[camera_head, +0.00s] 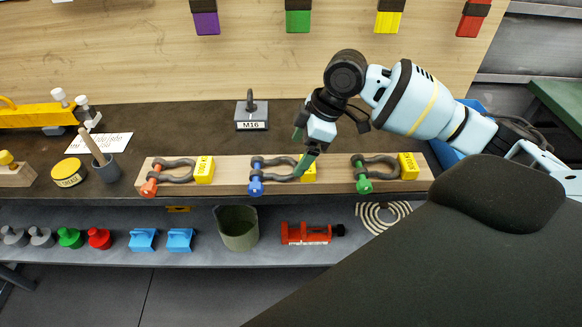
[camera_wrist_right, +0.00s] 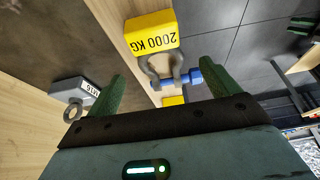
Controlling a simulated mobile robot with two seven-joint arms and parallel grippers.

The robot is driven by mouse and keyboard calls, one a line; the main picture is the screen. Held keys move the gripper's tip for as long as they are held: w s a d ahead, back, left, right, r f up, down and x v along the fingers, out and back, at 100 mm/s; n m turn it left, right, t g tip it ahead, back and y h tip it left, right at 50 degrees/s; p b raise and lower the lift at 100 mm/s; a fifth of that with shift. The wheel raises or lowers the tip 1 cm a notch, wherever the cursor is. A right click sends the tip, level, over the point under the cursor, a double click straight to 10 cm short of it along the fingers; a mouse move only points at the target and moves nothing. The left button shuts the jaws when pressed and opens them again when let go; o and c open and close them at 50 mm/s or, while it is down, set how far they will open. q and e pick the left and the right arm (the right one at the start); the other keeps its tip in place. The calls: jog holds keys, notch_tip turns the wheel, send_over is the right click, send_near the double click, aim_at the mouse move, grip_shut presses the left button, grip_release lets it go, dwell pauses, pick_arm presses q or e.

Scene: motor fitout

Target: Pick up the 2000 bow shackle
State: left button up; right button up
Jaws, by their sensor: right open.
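The 2000 bow shackle is the middle one on the wooden strip, a grey bow with a blue pin (camera_head: 256,178). Its yellow label block (camera_head: 308,172) is partly hidden by a finger of my right gripper (camera_head: 302,149). In the right wrist view the shackle (camera_wrist_right: 166,79) lies between the spread green fingers, and its yellow block (camera_wrist_right: 151,32) reads "2000 KG". My right gripper is open and empty, close to the shackle's bow end and the block; I cannot tell whether it touches. My left gripper is not in view.
An orange-pin shackle (camera_head: 166,173) lies to the left on the wooden strip (camera_head: 226,181), a green-pin shackle (camera_head: 373,170) to the right. A grey M16 eye block (camera_head: 252,113) stands behind on the dark bench. A lower shelf (camera_head: 208,251) holds several parts.

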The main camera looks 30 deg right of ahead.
aim_at(288, 173)
jog(key=shift+d+x, duration=0.2)
jog(key=shift+x, duration=2.35)
jog(key=shift+s, duration=0.1)
jog(key=shift+c, duration=0.4)
jog(key=c, duration=1.4)
jog(key=shift+r, duration=0.1)
jog(key=shift+r, duration=0.6)
notch_tip(288, 173, up, 3)
jog(key=shift+f, duration=0.15)
jog(key=s+a, duration=0.7)
jog(key=s, duration=0.7)
jog(key=shift+a+r+p, duration=0.15)
jog(key=shift+r+p, duration=0.25)
jog(key=shift+r, duration=0.05)
